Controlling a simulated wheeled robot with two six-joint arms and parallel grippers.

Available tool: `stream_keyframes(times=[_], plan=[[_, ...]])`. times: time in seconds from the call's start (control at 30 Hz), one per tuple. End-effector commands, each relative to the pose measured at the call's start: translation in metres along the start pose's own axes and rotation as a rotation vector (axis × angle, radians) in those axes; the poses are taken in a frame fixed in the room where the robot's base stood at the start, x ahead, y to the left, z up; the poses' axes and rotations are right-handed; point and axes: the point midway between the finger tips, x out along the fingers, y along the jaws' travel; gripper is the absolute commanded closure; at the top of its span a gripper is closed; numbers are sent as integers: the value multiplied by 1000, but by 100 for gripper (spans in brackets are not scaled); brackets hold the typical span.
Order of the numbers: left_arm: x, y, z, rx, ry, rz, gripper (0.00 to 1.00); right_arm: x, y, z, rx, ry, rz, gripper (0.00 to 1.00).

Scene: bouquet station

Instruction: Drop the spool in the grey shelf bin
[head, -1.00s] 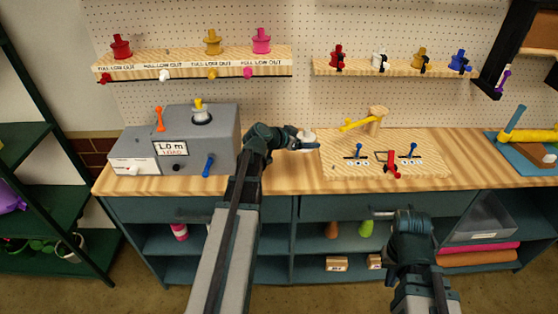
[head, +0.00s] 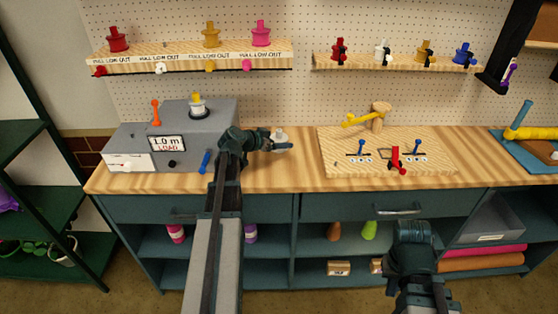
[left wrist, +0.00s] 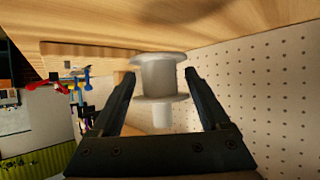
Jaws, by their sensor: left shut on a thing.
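A white spool (head: 279,135) is in my left gripper (head: 284,142), above the workbench between the grey load box and the wooden board. In the left wrist view the spool (left wrist: 160,74) sits between the two fingers of the gripper (left wrist: 160,76), with its narrow stem toward the palm. The grey shelf bin (head: 490,236) stands on the lower shelf at the right, under the bench top, well away from the spool. My right gripper (head: 413,240) is in front of the bench's lower shelves; its fingers are hidden, so its opening cannot be told.
The load box (head: 178,138) carries a white and yellow spool on top. The wooden board (head: 350,172) holds small levers and a yellow-armed post. Coloured spools stand on two wall shelves. Pink and orange rolls (head: 480,258) lie below the bin. A blue mat (head: 535,150) is at far right.

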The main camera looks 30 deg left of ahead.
Motion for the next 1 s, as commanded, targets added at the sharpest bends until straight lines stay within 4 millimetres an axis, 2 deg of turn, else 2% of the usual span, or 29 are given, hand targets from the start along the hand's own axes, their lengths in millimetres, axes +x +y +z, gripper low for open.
stream_keyframes(times=[0.03, 0.33, 0.63, 1.0], plan=[[7, 0, 12, 0, 0, 0, 88, 14, -1, -1, 0, 0, 0, 100], [9, 0, 16, 0, 0, 0, 88, 18, -2, -1, 0, 0, 0, 100], [25, 0, 46, 0, 0, 0, 88, 52, -5, -3, 0, 0, 0, 100], [26, 0, 47, 0, 0, 0, 88, 53, -5, -3, 0, 0, 0, 100]])
